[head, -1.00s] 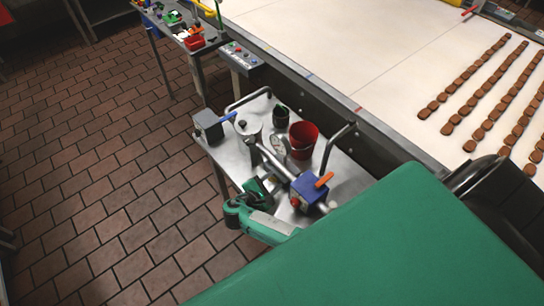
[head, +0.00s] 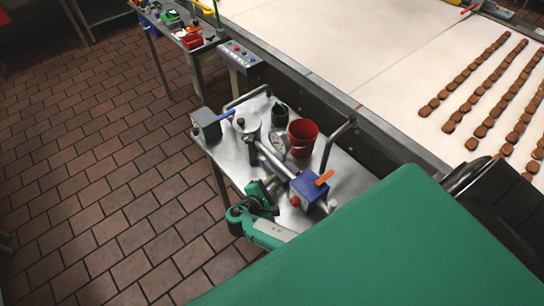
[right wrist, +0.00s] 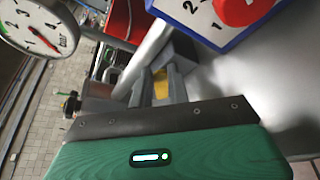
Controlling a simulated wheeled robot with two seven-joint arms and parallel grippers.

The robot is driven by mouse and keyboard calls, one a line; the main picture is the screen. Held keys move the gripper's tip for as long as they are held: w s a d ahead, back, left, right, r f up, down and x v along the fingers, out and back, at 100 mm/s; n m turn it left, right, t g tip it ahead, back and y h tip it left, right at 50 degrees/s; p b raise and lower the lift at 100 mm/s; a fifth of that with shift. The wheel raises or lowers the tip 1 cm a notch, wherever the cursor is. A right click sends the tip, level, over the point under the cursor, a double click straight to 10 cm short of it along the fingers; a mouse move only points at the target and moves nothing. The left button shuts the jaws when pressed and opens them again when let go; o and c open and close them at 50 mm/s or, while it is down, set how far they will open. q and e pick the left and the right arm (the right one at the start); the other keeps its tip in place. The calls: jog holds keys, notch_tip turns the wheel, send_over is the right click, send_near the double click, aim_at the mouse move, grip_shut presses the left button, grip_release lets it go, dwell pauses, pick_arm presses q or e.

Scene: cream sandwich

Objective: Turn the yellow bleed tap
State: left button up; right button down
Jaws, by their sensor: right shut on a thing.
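The yellow tap (right wrist: 161,84) shows as a small yellow patch between the grey fingers of my right gripper (right wrist: 160,78) in the right wrist view. The fingers are shut on it and cover most of it, so the angle of its handle cannot be told. In the head view my right gripper (head: 270,187) is low beside the steel pipe (head: 272,158), left of the blue box (head: 309,189). The yellow tap cannot be made out there. My left gripper is not in view.
The blue box has an orange lever and a red knob (head: 294,201). A round dial gauge (head: 277,146), a red bucket (head: 303,133), a lidded steel pot (head: 245,126) and a black cup (head: 280,114) crowd the steel cart. A conveyor (head: 330,45) runs behind it.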

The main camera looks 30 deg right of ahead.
jog(key=shift+s+f, duration=0.1)
jog(key=shift+f, duration=0.1)
jog(key=c, duration=1.4)
grip_release()
jog(key=shift+o, duration=0.3)
jog(key=shift+r, duration=0.1)
jog(key=shift+a, duration=0.1)
jog(key=b+v, duration=0.4)
jog(key=v, duration=0.9)
jog(key=shift+a, duration=0.25)
jog(key=shift+s+r, duration=0.1)
